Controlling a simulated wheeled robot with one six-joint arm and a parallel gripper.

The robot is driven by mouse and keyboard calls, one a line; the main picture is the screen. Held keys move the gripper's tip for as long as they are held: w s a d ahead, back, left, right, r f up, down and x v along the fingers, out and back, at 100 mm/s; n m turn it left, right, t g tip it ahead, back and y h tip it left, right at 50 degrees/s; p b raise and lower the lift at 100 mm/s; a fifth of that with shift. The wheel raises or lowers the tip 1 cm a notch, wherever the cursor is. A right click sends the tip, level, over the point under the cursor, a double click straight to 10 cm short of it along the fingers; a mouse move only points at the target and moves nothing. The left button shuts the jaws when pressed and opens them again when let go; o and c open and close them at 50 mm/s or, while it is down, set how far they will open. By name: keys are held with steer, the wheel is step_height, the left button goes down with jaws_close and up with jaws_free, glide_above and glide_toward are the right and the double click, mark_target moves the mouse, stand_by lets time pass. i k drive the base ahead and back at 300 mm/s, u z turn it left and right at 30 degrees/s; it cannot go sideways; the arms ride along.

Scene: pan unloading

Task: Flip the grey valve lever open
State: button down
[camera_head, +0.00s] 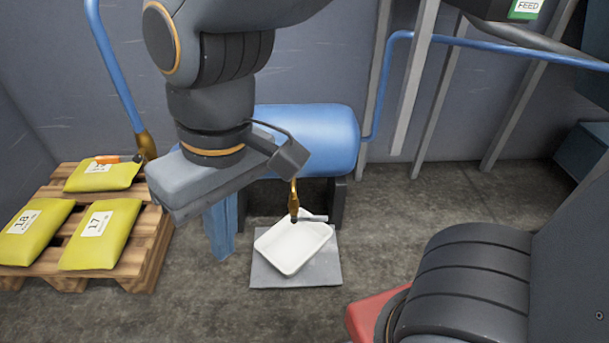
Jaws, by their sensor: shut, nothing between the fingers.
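The grey valve lever (313,218) sticks out to the right from a small brass valve (294,199), crosswise to its upright pipe. The valve hangs below the blue tank (315,135), above a white pan (300,246). My gripper (221,252) points down to the left of the valve and pan, with its fingers shut and empty. It is apart from the lever. My arm and gripper body hide the left end of the tank.
The pan sits on a grey floor plate (265,277). At left, yellow sacks (100,235) lie on a wooden pallet (150,245), beside another brass valve (146,147) with an orange lever (122,158). Grey posts (412,80) stand behind right. Floor right of the pan is clear.

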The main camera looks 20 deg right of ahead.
mark_target(294, 219)
steer(key=u, duration=0.35)
steer(key=k, duration=0.85)
steer(key=u, duration=0.6)
steer(key=k, duration=0.5)
steer(key=z, duration=0.6)
steer(key=i, duration=0.9)
steer(key=z, duration=0.8)
